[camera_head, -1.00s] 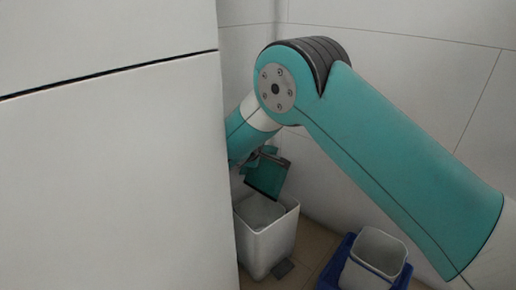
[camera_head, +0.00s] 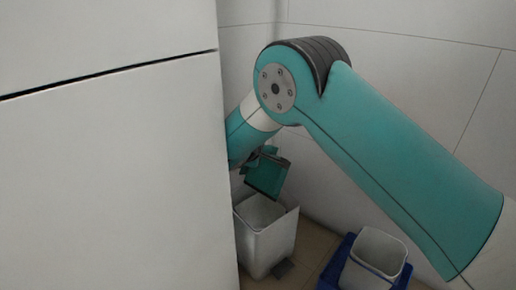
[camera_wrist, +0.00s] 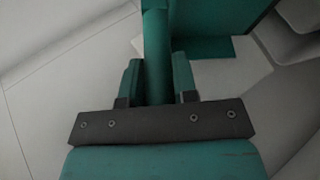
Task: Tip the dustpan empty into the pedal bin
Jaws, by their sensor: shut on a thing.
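The teal dustpan (camera_head: 266,178) hangs steeply tilted above the open white pedal bin (camera_head: 265,244) in the head view. The bin has a dark pedal at its foot. My gripper (camera_wrist: 157,76) is shut on the dustpan's handle, with one teal finger on each side of it in the wrist view. The dustpan's pan (camera_wrist: 212,20) shows beyond the fingers at the top. In the head view the gripper is mostly hidden behind my arm and the white panel. I cannot see whether anything lies in the dustpan or the bin.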

